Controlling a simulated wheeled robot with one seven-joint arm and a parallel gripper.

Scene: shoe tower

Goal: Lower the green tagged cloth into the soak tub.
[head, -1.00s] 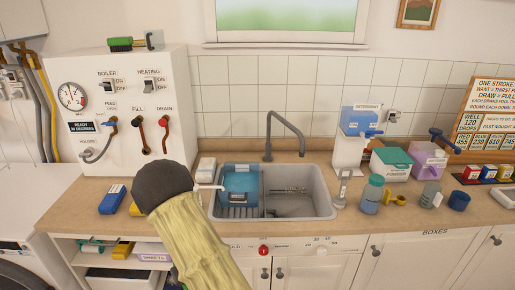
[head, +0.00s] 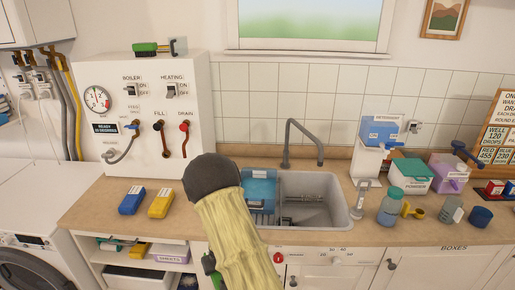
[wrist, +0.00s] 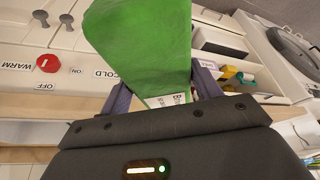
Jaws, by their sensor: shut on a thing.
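The green cloth (wrist: 140,45) with a white printed tag (wrist: 165,100) fills the upper middle of the wrist view. My gripper (wrist: 162,90) is shut on it, with a dark finger on each side near the tag. In the head view my arm hides most of the gripper; a small green patch (head: 209,262) shows low in front of the counter, seemingly the cloth. A blue tub (head: 260,188), apparently the soak tub, sits in the left part of the sink (head: 340,212). My arm covers its left side. The cloth is outside the tub.
A grey tap (head: 288,145) stands behind the sink. Blue (head: 131,200) and yellow (head: 161,203) blocks lie on the counter to the left. A red knob (head: 278,257) is on the sink's front. A bottle (head: 390,207) and dispenser (head: 378,150) stand to the right.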

